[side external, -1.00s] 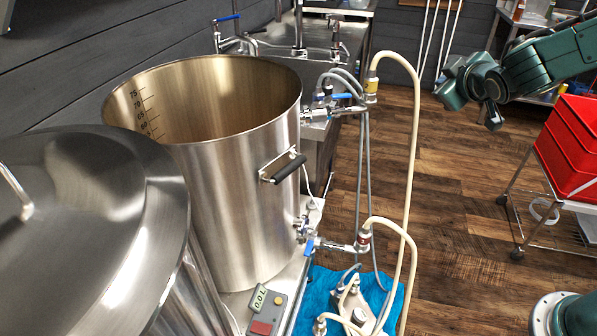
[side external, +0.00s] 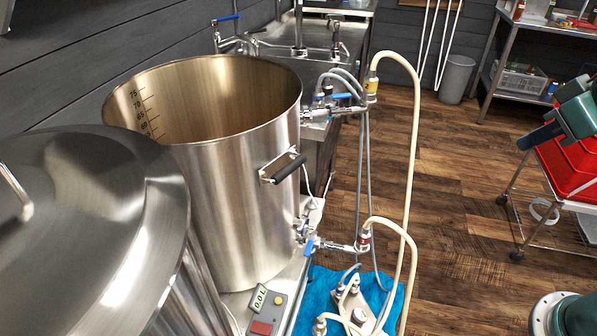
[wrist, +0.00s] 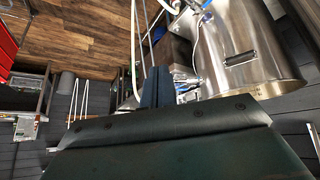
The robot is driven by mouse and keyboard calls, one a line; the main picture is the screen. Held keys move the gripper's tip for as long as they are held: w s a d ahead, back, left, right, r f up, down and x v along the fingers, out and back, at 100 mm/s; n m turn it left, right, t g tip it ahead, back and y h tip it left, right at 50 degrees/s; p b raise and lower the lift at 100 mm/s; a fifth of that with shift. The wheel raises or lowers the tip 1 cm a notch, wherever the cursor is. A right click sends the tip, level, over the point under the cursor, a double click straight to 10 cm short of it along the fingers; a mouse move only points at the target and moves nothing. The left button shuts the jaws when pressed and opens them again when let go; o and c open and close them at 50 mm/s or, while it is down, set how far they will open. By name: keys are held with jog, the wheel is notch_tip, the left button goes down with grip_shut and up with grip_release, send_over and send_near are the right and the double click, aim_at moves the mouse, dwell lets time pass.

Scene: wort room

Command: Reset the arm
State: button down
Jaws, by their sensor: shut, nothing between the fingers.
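My gripper (side external: 528,142) is at the right edge of the side external view, in front of the red bins and well away from the kettle. Most of my arm is out of the picture there. In the wrist view my gripper (wrist: 157,78) shows its dark fingers together in the middle, shut with nothing between them. The large open steel kettle (side external: 225,200) stands at left centre with its valves and hoses. It also shows tilted at the upper right of the wrist view (wrist: 232,45).
A lidded steel vessel (side external: 90,220) fills the lower left. A pale hose (side external: 414,150) arches up right of the kettle. Red bins (side external: 570,170) sit on a wire cart (side external: 515,215) at right. A steel shelf (side external: 495,60) and grey bin (side external: 456,80) stand behind. Wood floor between is clear.

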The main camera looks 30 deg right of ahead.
jog(key=shift+g+y, duration=0.3)
jog(key=shift+g, duration=0.2)
jog(key=s, duration=0.1)
jog(key=s+a, duration=0.1)
jog(key=s, duration=0.3)
jog(key=shift+s+a+f, duration=0.15)
jog(key=shift+a+f, duration=0.1)
